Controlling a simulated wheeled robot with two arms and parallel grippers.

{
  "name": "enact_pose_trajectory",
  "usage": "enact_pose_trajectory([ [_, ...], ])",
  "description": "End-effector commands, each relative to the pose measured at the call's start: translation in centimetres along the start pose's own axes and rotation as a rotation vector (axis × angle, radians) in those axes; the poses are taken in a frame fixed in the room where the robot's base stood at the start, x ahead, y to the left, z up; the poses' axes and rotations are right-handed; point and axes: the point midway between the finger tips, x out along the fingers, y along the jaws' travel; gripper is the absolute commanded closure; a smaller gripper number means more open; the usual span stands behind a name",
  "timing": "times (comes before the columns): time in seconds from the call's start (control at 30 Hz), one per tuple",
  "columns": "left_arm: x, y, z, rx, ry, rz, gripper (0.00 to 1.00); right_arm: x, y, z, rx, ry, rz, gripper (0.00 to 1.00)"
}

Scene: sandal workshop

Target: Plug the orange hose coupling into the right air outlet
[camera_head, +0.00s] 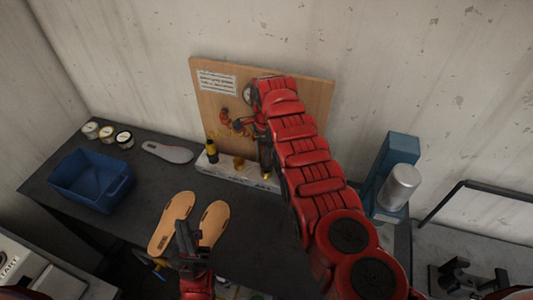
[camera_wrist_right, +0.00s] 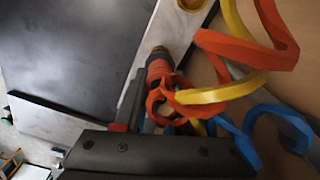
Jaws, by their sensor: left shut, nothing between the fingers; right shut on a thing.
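The orange hose coupling (camera_wrist_right: 158,75) is in the right wrist view, with a brass-coloured end turned towards a pale strip (camera_wrist_right: 140,92). My right gripper (camera_wrist_right: 146,108) is shut on it; the fingertips are partly hidden by the coiled hose. A brass round fitting (camera_wrist_right: 190,4) shows on the strip at the top edge; I cannot tell which outlet it is. In the head view my right arm covers much of the wooden panel (camera_head: 310,95) and the right part of the pale base (camera_head: 205,168). My left gripper (camera_head: 185,238) is shut and empty above the table front.
Coiled orange (camera_wrist_right: 255,50), yellow (camera_wrist_right: 205,95) and blue (camera_wrist_right: 285,120) hose crowds the right gripper. Tan soles (camera_head: 172,220), a grey sole (camera_head: 167,152) and a blue bin (camera_head: 92,180) lie on the dark table.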

Motion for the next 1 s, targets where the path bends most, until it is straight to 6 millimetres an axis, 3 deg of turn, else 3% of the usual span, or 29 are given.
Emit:
enact_pose_trajectory([
  [0.8,-1.5,0.1,0.2,0.000,0.000,0.000,1.00,1.7,0.0,0.0,0.000,0.000,-0.001,1.00],
  [0.83,-1.4,0.1,0.2,0.000,0.000,0.000,1.00,1.6,0.0,0.0,0.000,0.000,-0.001,0.54],
  [1.0,-1.4,0.1,0.2,0.000,0.000,0.000,1.00,1.6,0.0,0.0,0.000,0.000,-0.001,0.25],
])
